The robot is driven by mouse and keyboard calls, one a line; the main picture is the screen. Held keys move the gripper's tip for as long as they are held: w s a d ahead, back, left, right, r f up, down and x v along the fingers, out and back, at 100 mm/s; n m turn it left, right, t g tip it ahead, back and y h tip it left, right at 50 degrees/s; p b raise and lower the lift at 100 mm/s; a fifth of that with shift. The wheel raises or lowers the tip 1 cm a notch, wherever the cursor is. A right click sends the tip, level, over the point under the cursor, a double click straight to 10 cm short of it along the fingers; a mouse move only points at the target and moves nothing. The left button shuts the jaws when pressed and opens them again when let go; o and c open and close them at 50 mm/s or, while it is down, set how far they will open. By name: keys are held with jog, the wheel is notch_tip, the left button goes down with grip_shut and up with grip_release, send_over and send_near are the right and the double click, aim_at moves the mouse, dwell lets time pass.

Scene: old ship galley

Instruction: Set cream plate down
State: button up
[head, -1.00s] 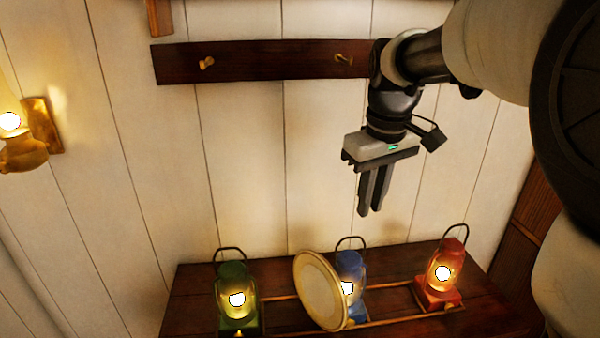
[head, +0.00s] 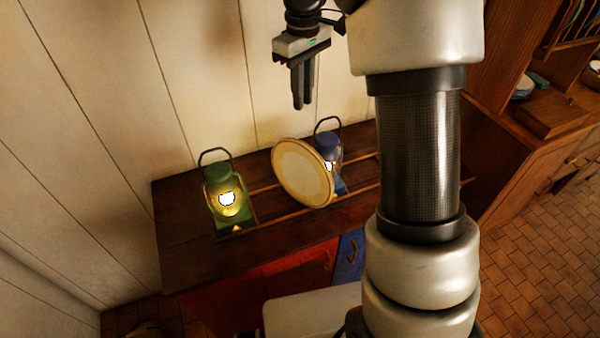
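The cream plate (head: 303,173) stands tilted on its edge on the dark wooden counter (head: 180,245), between the green lantern and the blue lantern. It overlaps part of the blue lantern in the picture; I cannot tell whether they touch. My gripper (head: 302,106) hangs above and behind the plate, fingers pointing down, clear of it. Its fingers look closed together with nothing between them.
A lit green lantern (head: 228,200) stands left of the plate, a lit blue lantern (head: 328,150) at its right. Thin wooden rails (head: 262,188) run along the counter. My arm hides the counter's right part. A wooden cabinet (head: 535,140) with dishes stands right.

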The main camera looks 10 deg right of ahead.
notch_tip(320, 180, down, 13)
jog(key=shift+w+f+p, duration=0.1)
jog(key=shift+w+p, duration=0.05)
jog(key=shift+p, duration=0.55)
grip_shut()
jog(key=shift+d+r, duration=0.1)
jog(key=shift+r, duration=0.15)
dwell(1.2)
